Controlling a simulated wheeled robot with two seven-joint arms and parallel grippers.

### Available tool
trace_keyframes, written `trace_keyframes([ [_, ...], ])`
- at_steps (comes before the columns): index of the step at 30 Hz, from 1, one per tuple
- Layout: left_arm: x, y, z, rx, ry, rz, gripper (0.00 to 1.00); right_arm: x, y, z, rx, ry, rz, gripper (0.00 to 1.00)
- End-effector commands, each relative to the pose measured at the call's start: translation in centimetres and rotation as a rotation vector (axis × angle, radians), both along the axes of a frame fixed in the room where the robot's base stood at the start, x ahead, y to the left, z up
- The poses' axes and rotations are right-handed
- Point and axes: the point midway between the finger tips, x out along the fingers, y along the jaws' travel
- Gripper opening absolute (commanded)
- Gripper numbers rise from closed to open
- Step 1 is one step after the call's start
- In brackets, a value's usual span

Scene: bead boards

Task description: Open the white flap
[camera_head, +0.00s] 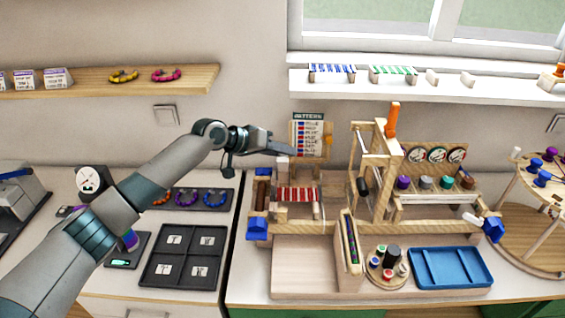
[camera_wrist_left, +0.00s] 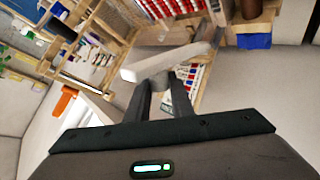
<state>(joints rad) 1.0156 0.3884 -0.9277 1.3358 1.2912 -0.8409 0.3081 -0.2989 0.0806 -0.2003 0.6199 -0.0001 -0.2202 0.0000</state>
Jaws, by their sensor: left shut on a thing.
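My left gripper (camera_head: 284,149) reaches in from the left to the upper left of the wooden bead loom (camera_head: 271,212), beside the pattern card (camera_head: 306,136). In the left wrist view its fingers (camera_wrist_left: 160,84) are close together on a white, rounded bar (camera_wrist_left: 166,62), which I take to be the white flap. The bar lies across the fingertips, and its held part is partly hidden by them. In the head view only a small pale bit of the bar (camera_head: 283,159) shows under the fingertips. My right gripper is not in view.
Red and white beadwork (camera_head: 297,194) lies on the loom below the gripper. A wooden post with an orange handle (camera_head: 392,120) stands to the right. A blue tray (camera_head: 452,267) is at the front right. A black sorting tray (camera_head: 183,256) is at the left.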

Motion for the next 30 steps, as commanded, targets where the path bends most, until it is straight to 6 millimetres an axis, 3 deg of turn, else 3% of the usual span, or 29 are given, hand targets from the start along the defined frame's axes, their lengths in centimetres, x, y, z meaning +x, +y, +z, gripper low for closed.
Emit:
trace_keyframes([
  [5,1.6,-0.1,0.5,-0.003,0.112,0.002,0.0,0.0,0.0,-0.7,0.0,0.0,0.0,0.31],
  [12,2.9,0.0,1.0,-0.001,0.101,0.002,0.0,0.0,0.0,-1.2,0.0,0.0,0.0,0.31],
  [28,3.3,0.1,1.1,0.0,0.098,0.003,0.0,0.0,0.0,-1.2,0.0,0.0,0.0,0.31],
  [29,3.3,0.1,1.1,0.0,0.098,0.003,0.28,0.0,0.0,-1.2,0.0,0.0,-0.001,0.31],
  [30,3.3,0.1,1.1,0.0,0.098,0.003,0.38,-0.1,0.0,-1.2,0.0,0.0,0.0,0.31],
])
